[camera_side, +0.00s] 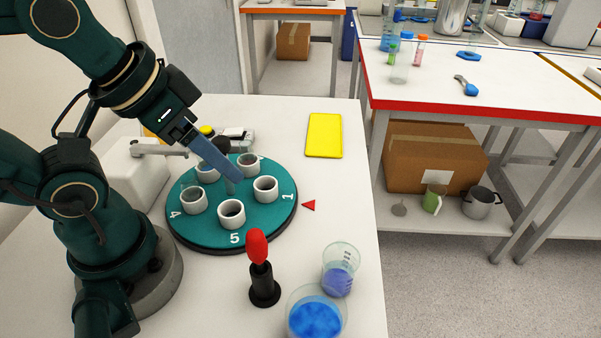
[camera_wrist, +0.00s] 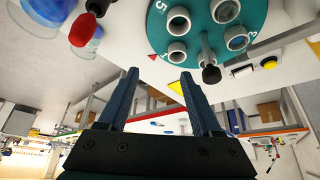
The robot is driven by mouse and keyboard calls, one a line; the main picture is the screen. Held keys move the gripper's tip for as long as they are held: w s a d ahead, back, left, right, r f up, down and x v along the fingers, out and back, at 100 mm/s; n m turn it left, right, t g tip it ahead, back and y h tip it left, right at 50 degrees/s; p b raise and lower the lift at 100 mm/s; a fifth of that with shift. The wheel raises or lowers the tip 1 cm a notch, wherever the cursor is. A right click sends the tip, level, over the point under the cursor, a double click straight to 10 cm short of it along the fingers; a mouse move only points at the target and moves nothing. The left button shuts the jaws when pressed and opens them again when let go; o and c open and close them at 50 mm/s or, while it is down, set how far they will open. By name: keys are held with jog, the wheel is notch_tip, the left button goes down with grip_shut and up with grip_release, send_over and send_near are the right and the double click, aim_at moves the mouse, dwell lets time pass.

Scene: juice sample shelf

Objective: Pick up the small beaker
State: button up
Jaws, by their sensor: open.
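The small beaker (camera_side: 340,268) stands upright on the white table at the front right in the side view, with blue-violet liquid in it. A larger beaker (camera_side: 315,314) with bright blue liquid stands just in front of it, cut by the frame's lower edge. My gripper (camera_side: 238,180) is above the green turntable, well up and left of the small beaker, its blue fingers pointing down to the right. In the wrist view my gripper (camera_wrist: 160,72) has its fingers apart with nothing between them. Blue-tinted glass shows at that view's top left, partly cut off.
The round green turntable (camera_side: 215,233) carries several white cups. A red-topped black stand (camera_side: 262,285) rises left of the small beaker. A yellow pad (camera_side: 324,135) lies at the back right of the table. The table between pad and beakers is mostly clear, beside the right edge.

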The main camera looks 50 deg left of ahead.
jog(key=o, duration=0.5)
